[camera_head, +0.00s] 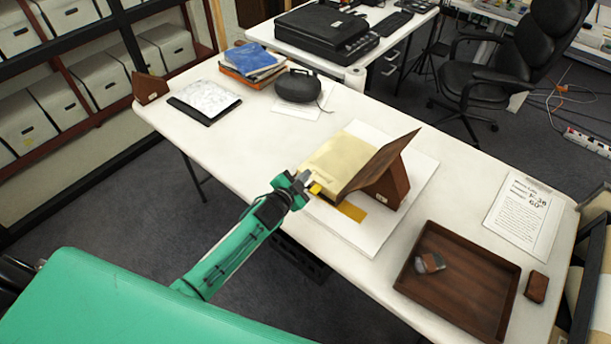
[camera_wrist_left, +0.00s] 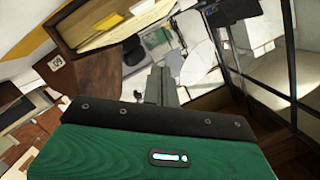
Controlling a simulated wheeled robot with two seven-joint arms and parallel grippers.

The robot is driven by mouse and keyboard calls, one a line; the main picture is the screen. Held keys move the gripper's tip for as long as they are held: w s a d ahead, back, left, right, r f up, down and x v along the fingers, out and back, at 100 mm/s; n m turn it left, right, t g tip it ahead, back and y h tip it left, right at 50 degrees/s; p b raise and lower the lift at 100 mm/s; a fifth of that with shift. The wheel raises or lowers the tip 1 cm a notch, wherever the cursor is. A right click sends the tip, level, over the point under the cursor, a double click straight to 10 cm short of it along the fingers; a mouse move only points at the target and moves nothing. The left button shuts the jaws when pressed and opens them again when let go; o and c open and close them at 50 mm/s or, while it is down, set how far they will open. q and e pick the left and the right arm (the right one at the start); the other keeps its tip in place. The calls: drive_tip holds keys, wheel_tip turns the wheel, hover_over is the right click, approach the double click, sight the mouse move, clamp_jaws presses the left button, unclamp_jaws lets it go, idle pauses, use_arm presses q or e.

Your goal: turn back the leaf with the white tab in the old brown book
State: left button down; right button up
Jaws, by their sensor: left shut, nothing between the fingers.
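The old brown book (camera_head: 335,163) lies open on a white board (camera_head: 400,205), with cream pages facing up at the left. Its brown cover (camera_head: 385,158) on the right stands tilted up against a brown wooden wedge (camera_head: 393,187). My left gripper (camera_head: 315,188) is shut and empty at the near left corner of the pages; I cannot tell whether it touches them. The fingers also show in the left wrist view (camera_wrist_left: 162,86), with the book's page edges (camera_wrist_left: 110,32) above them. I cannot make out the white tab. My right gripper is not in view.
A brown wooden tray (camera_head: 458,310) holding a small object stands at the right, beside a small brown block (camera_head: 536,287) and a printed sheet (camera_head: 522,215). A dark round device (camera_head: 298,86), books (camera_head: 250,62) and a second wedge (camera_head: 149,88) stand farther left.

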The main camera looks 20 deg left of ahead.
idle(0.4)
